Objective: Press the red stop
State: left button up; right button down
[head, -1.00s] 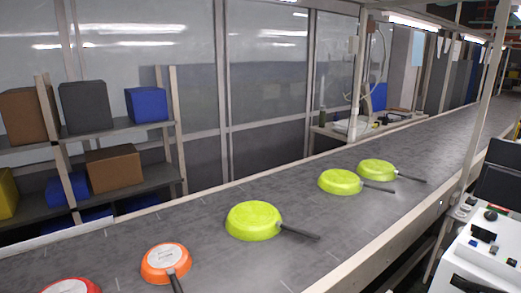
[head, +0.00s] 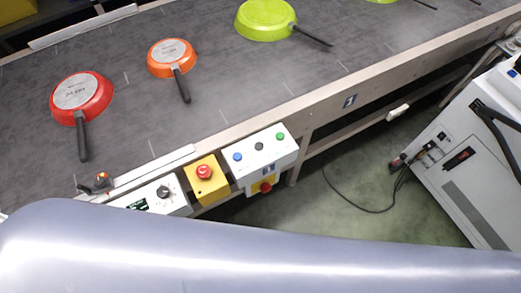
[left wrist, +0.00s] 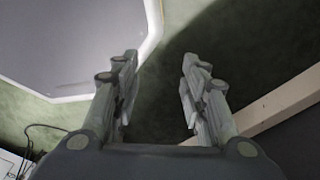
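The red stop button (head: 204,172) is a round red mushroom head on a yellow box (head: 208,187) at the conveyor's near edge in the head view. A second red knob (head: 265,187) on a yellow base sits lower right, under a white button panel (head: 262,158). My left gripper (left wrist: 160,64) shows in the left wrist view with its fingers apart and nothing between them, over green floor. Neither gripper shows in the head view, and the red stop does not show in the left wrist view. My right gripper is out of sight.
A white box with a dark knob (head: 163,192) is left of the yellow box. The conveyor (head: 215,100) carries a red pan (head: 80,95), an orange pan (head: 172,57) and several green pans. A white machine (head: 470,165) stands at right. A large grey link of mine crosses the bottom.

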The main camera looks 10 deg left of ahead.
aim_at(203, 170)
jog(key=u, duration=0.95)
